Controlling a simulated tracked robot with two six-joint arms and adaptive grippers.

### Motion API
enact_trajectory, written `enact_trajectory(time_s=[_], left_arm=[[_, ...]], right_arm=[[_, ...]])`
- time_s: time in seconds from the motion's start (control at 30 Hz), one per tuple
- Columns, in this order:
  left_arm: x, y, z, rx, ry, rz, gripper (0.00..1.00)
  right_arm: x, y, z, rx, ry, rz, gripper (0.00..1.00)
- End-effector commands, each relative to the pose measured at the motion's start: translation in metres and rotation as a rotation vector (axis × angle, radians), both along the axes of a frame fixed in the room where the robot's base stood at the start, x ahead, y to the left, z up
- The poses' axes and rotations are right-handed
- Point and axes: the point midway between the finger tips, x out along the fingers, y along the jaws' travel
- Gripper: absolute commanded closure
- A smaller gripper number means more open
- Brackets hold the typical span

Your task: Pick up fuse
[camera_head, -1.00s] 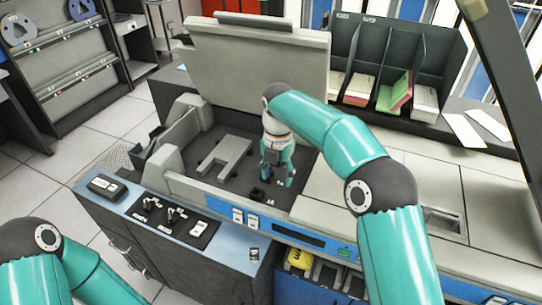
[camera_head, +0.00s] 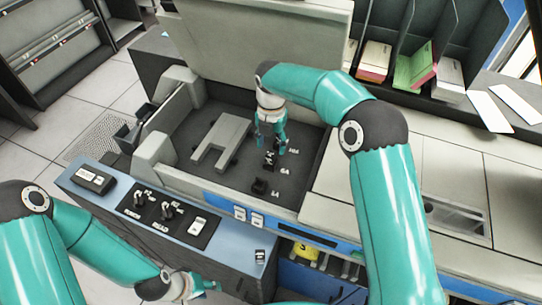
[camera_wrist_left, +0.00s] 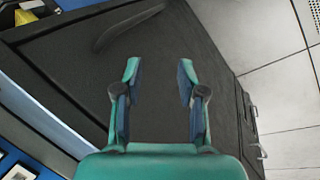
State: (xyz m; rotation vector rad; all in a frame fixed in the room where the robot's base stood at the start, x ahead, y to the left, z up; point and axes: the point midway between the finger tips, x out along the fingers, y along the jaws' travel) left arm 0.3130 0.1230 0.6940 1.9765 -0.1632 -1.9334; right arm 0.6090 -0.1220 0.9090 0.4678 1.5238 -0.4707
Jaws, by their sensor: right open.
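Small black fuse-like blocks sit in a row on the dark floor of the machine's open bay. One block (camera_head: 269,159) is by the right gripper and another (camera_head: 259,186) is nearer the front, beside white amp markings. I cannot tell which parts are fuse and which are socket. My right gripper (camera_head: 271,147) points down into the bay, open, with its fingertips close around or just behind the farther block; contact is unclear. My left gripper (camera_head: 208,288) is low in front of the console. In the left wrist view it (camera_wrist_left: 159,85) is open and empty.
A raised grey lid (camera_head: 255,45) stands behind the bay. A grey bracket (camera_head: 221,142) lies left of the fuse blocks. A blue control panel (camera_head: 120,205) with switches runs along the front. Card slots (camera_head: 410,65) stand at the back right. A small dark item (camera_head: 260,256) sits on the panel.

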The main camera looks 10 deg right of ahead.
Motion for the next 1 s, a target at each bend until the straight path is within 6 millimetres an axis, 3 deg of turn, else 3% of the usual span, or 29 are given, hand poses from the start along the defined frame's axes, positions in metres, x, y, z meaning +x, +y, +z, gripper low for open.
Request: enact_trajectory(time_s=[0.17,0.47,0.73,0.77,1.0], left_arm=[[-0.001,0.000,0.005,0.000,0.001,0.000,0.60],[0.000,0.000,0.016,0.000,0.001,0.000,0.60],[0.000,0.000,0.016,0.000,0.001,0.000,0.60],[0.000,0.000,0.016,0.000,0.001,0.000,0.60],[0.000,0.000,0.016,0.000,0.001,0.000,0.60]], right_arm=[[0.000,0.002,-0.010,0.000,0.001,0.004,0.44],[0.002,0.004,-0.050,0.000,0.003,0.006,0.44],[0.002,0.005,-0.054,0.001,-0.001,0.007,0.44],[0.002,0.005,-0.054,0.001,-0.001,0.007,0.45],[0.002,0.005,-0.054,0.001,-0.001,0.008,0.85]])
